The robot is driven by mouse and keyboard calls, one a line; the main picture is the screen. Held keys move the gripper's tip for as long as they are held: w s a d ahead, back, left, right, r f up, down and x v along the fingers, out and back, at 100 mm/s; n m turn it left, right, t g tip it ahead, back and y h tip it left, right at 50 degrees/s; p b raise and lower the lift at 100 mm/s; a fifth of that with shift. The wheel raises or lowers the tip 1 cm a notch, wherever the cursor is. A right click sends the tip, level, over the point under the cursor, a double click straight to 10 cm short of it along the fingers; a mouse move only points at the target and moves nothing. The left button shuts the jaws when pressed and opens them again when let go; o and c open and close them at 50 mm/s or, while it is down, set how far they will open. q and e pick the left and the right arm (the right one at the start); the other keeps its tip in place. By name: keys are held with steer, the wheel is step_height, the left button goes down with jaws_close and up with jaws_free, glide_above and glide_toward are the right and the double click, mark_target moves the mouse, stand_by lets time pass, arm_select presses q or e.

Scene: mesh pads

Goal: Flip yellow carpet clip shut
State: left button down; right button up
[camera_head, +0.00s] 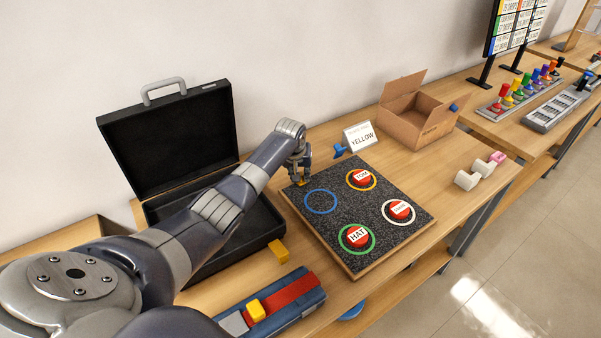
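A dark speckled carpet pad (326,232) on a wooden board lies on the table, with several coloured rings on it. A small yellow piece (301,183), which looks like the yellow clip, shows at the pad's back left corner. My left gripper (298,179) points down right over that corner and partly hides the piece. I cannot tell whether its fingers touch it, whether they are open, or whether the clip is open or shut. My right gripper is not in view.
A sign reading YELLOW (362,137) and a blue piece (340,151) stand behind the pad. An open black case (172,140) is at the left, a cardboard box (420,122) at the back right. A yellow block (278,251) lies left of the pad.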

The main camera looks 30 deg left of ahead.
arm_select(q)
steer(key=shift+s+d+p, duration=0.1)
steer(key=shift+p, duration=0.4)
steer(key=shift+d+y+p, duration=0.15)
steer(key=shift+y+p, duration=0.25)
steer(key=shift+p, duration=0.05)
steer(key=shift+f+t+y+p, duration=0.3)
steer(key=c, duration=1.4)
jaws_free()
steer(key=v, duration=1.2)
steer(key=shift+s+d, duration=0.1)
